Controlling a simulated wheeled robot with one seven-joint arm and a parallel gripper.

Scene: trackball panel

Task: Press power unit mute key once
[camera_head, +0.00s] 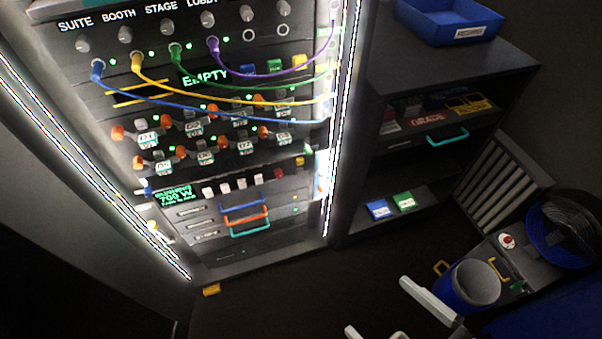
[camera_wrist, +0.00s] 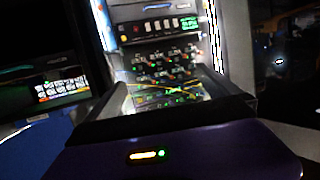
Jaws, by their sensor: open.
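The power unit (camera_head: 231,186) sits low in the rack in the head view, with a lit green display (camera_head: 172,197) reading 700 W. Several pale keys (camera_head: 225,187) and a red one (camera_head: 278,173) line its face to the right of the display. The key labels are too small to read, so I cannot tell which is mute. In the wrist view, which looks upside down, the key row (camera_wrist: 152,25) and display (camera_wrist: 190,24) show near the top. My gripper (camera_wrist: 163,80) is open and empty, pointing at the rack, apart from the keys.
Blue, yellow, green and purple cables (camera_head: 205,100) hang across the rack above the unit. Orange-knobbed modules (camera_head: 205,133) sit just above it, coloured drawer handles (camera_head: 245,217) below. A dark shelf (camera_head: 440,130) stands right of the rack. Dark floor (camera_head: 290,290) lies in front.

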